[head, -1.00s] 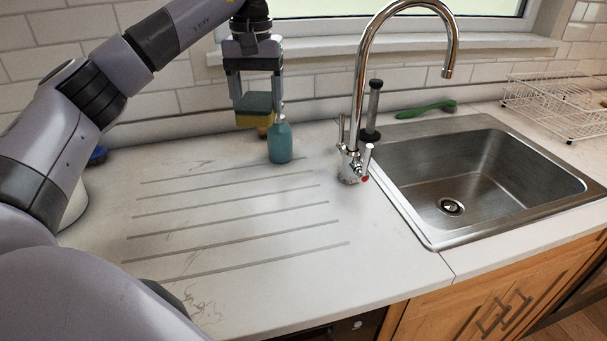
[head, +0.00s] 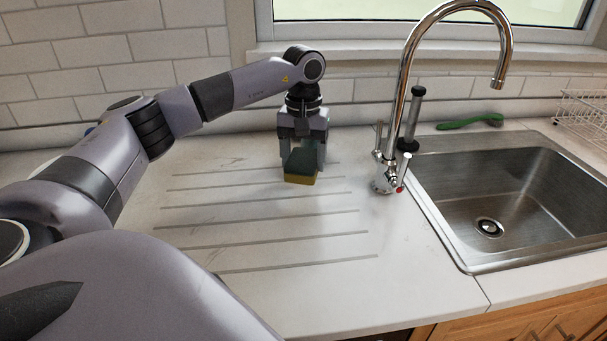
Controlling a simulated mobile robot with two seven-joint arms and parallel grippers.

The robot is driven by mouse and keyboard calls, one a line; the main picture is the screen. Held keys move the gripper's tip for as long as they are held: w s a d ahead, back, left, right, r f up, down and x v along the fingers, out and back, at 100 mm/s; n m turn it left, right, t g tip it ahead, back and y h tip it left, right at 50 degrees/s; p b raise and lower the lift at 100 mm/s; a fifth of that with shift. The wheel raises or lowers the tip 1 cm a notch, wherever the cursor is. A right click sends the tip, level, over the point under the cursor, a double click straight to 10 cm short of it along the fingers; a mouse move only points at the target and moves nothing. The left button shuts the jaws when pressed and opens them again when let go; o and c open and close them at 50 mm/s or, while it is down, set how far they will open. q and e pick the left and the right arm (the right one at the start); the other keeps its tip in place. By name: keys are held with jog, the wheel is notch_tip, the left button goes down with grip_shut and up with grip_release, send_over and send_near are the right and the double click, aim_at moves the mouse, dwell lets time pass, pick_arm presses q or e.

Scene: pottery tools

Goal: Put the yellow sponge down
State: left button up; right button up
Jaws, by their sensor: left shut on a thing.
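The sponge (head: 300,179) has a yellow lower layer and a dark green top. It is low over the back of the grooved drainboard (head: 265,221), left of the tap. I cannot tell whether its underside touches the surface. My left gripper (head: 304,154) points down and is shut on the sponge, with its fingers at the sponge's sides. My right gripper is out of view.
The tall chrome tap (head: 388,175) and a dark-handled upright tool (head: 411,118) stand right of the sponge. The sink (head: 505,200) lies beyond them. A green brush (head: 470,122) and a wire rack (head: 583,118) are behind it. The drainboard's front is clear.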

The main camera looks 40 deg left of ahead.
aim_at(304, 190)
pick_arm(q)
jog(key=shift+f, duration=2.35)
jog(key=shift+f, duration=0.15)
jog(key=o, duration=0.7)
jog(key=shift+c, duration=0.2)
notch_tip(304, 190, up, 12)
jog(key=shift+r, duration=0.2)
